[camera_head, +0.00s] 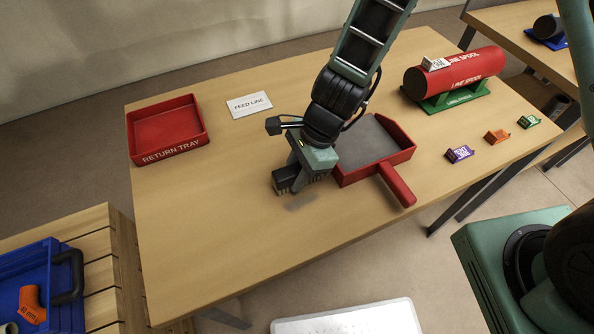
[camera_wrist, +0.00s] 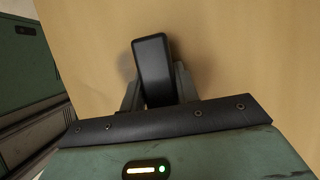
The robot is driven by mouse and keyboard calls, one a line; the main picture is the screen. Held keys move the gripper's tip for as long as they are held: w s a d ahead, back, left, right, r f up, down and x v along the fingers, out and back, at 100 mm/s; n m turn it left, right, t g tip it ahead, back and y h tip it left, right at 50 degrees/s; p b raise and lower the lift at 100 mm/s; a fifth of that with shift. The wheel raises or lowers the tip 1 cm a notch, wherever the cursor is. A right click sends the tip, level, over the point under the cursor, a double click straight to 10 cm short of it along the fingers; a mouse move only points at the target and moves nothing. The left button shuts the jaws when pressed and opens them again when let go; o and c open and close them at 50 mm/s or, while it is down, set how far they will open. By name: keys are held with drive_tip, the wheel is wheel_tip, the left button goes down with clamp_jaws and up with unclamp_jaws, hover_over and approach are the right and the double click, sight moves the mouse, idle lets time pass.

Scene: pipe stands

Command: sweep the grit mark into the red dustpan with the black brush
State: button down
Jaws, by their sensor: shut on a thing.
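The black brush (camera_head: 287,179) is low over the wooden table, left of the dustpan; I cannot tell whether its underside touches the table. My gripper (camera_head: 302,172) is shut on it from above. In the wrist view the brush's dark block (camera_wrist: 152,62) sits between the two grey fingers. The red dustpan (camera_head: 344,177) lies just right of my gripper, with a grey floor and a red handle (camera_head: 397,185) pointing to the near right. A faint grey patch (camera_head: 299,202), perhaps the grit mark or a shadow, lies just in front of the brush. My arm hides part of the dustpan's left side.
A red return tray (camera_head: 167,150) stands at the table's left end, near a white FEED LINE card (camera_head: 249,104). A red line spool (camera_head: 455,75) rests on a green stand at the back right. Small purple, orange and green blocks (camera_head: 497,136) line the right side. The front left is clear.

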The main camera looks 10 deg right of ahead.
sight(300, 205)
drive_tip(key=shift+s+d+f+b, duration=0.1)
drive_tip(key=shift+s+d+b, duration=0.1)
drive_tip(key=shift+s+b, duration=0.4)
drive_tip(key=shift+s+d+f+b, duration=0.15)
drive_tip(key=shift+s+b, duration=0.4)
drive_tip(key=shift+s+d+f+b, duration=0.1)
drive_tip(key=shift+s+d+b, duration=0.1)
drive_tip(key=shift+s+b, duration=0.4)
drive_tip(key=shift+s+d+r, duration=0.1)
drive_tip(key=shift+s+d, duration=0.1)
drive_tip(key=shift+s, duration=0.35)
drive_tip(key=shift+r, duration=0.1)
drive_tip(key=shift+r+p, duration=0.7)
drive_tip(key=shift+r, duration=0.2)
drive_tip(key=shift+w+a, duration=0.1)
